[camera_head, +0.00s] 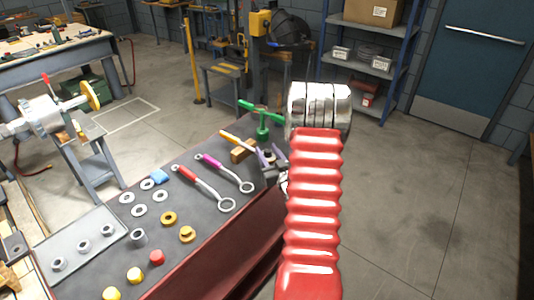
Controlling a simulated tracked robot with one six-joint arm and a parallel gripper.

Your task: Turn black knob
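My red ribbed arm (313,215) with its polished metal joint (318,108) fills the middle right of the view. Small purple-grey prongs (270,160) beside it appear to be my gripper, over the far right part of the bench; the arm partly hides them. A dark shape shows between the prongs, too small to name. I cannot tell whether the prongs touch or hold anything. I cannot make out a black knob for certain; the area behind my arm is hidden.
The dark bench top (185,240) holds a red-handled wrench (205,188), a purple-handled wrench (228,174), a green T-handled piece (262,118), a wooden block (243,151), and several rings and caps. A grey tray (82,240) lies left. Floor at right is clear.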

